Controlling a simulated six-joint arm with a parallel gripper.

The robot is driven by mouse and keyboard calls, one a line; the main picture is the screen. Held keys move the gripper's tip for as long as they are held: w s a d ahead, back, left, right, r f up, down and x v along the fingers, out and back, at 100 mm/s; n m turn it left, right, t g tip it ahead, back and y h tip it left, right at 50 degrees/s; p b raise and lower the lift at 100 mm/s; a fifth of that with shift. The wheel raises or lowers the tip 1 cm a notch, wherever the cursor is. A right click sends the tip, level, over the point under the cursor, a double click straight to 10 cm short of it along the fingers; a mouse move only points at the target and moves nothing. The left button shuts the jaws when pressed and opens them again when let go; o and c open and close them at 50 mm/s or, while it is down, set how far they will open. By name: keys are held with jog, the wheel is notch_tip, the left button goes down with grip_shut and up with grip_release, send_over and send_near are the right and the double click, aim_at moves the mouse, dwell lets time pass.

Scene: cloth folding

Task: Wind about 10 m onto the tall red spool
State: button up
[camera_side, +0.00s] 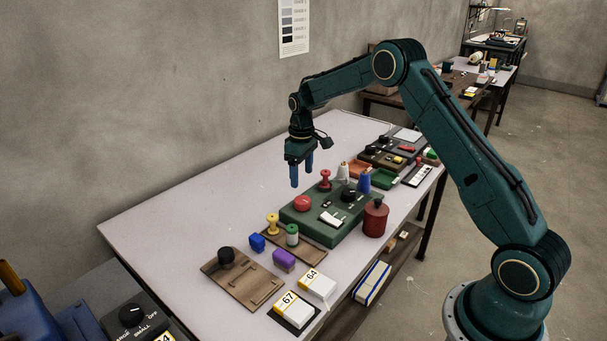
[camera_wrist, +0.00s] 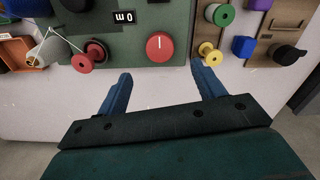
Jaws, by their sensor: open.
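The tall red spool (camera_side: 325,181) stands on the far edge of a green winding machine (camera_side: 320,228). In the wrist view the red spool (camera_wrist: 82,63) is left of my fingers. A pale thread (camera_wrist: 66,41) runs from near a white cone (camera_side: 342,172) towards it; I cannot tell whether it is fastened.
A blue cone (camera_side: 364,180) and a dark red canister (camera_side: 376,218) stand beside the machine. Yellow (camera_side: 272,224) and green (camera_side: 292,234) spools stand on a wooden rack. Blue (camera_side: 257,242) and purple (camera_side: 284,260) blocks are nearby. The table's wall side is clear.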

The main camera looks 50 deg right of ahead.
aim_at(302, 200)
notch_tip(302, 200, down, 9)
jog(key=shift+r, duration=0.2)
dwell(0.4)
jog(key=c, duration=1)
